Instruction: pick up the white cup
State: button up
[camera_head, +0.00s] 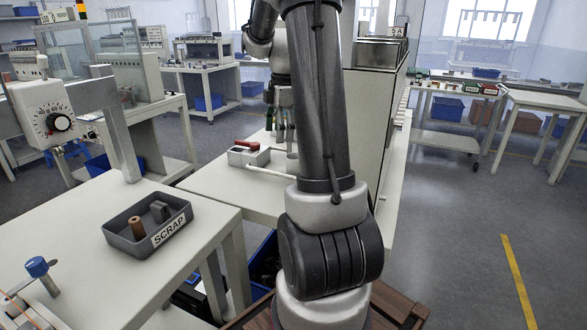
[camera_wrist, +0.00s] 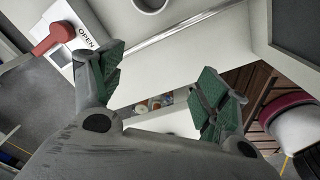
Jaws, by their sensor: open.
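A white round cup (camera_wrist: 152,4) is at the top edge of the wrist view, cut off by the frame, with its rim and darker inside partly showing. It stands on the pale worktop (camera_wrist: 185,55). My gripper (camera_wrist: 160,85) is open and empty, its green-padded fingers spread wide. The cup lies beyond the fingertips in that view, apart from them. In the head view my gripper (camera_head: 281,128) points down over the middle bench, partly hidden by my arm. I cannot clearly make out the cup there.
A box with a red handle (camera_head: 247,145) sits left of my gripper; its plate reads OPEN in the wrist view (camera_wrist: 82,35). A pale bar (camera_head: 268,172) lies in front. A grey SCRAP tray (camera_head: 120,240) holds small parts. A tall cabinet (camera_head: 372,110) stands at right.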

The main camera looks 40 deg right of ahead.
jog(key=d+f+n, duration=0.1)
jog(key=d+f, duration=0.1)
jog(key=f, duration=0.3)
jog(key=w+d+f+n, duration=0.1)
jog(key=d+f, duration=0.2)
jog(key=f, duration=0.2)
jog(key=d+f+n, duration=0.2)
jog(key=f, duration=0.4)
jog(key=shift+w+d+g+y, duration=0.25)
jog(key=shift+w+g+y, duration=0.1)
jog(key=shift+g+y, duration=0.05)
jog(key=c, duration=1.1)
